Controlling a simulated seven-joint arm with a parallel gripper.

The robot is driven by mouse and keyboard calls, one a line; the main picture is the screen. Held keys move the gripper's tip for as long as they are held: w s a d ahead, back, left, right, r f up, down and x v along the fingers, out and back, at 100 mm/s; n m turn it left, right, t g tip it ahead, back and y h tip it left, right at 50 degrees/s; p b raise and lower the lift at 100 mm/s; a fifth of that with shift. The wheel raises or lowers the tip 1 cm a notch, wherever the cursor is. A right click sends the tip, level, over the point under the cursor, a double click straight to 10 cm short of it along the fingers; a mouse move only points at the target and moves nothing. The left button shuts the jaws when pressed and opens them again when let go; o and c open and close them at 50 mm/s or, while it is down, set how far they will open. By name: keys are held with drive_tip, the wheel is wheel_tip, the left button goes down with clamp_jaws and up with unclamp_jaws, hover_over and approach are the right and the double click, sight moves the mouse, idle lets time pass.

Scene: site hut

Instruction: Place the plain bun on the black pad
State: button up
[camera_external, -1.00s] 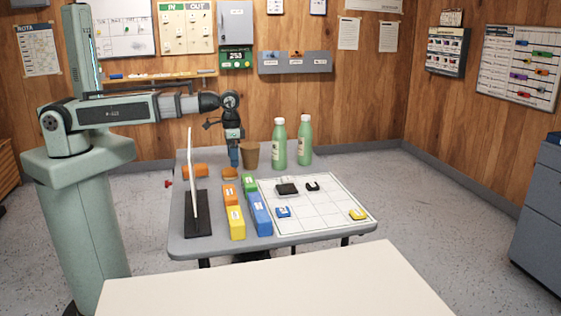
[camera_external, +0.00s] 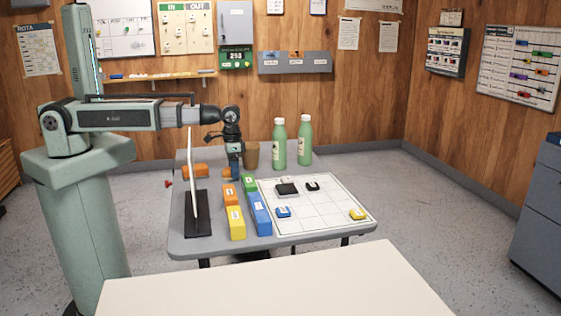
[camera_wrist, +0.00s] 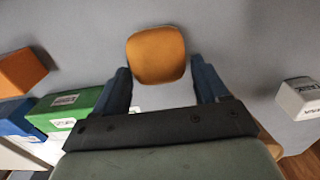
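The plain bun (camera_wrist: 156,54), a rounded orange-brown piece, lies on the grey table. In the external view the bun (camera_external: 227,172) is partly hidden by my gripper (camera_external: 235,176). In the wrist view my gripper (camera_wrist: 160,72) is open, with one blue finger on each side of the bun's near edge. Most of the bun lies beyond the fingertips, and I cannot tell whether they touch it. The black pad (camera_external: 287,189) lies on the white gridded board, to the right of my gripper; it is not visible in the wrist view.
Orange, yellow, green (camera_external: 249,183) and blue (camera_external: 260,215) blocks stand between my gripper and the table's front. A white upright panel (camera_external: 193,170) is left. The gridded board (camera_external: 325,222) has free cells.

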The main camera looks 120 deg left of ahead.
drive_tip(key=c, duration=0.9)
drive_tip(key=shift+r, duration=0.15)
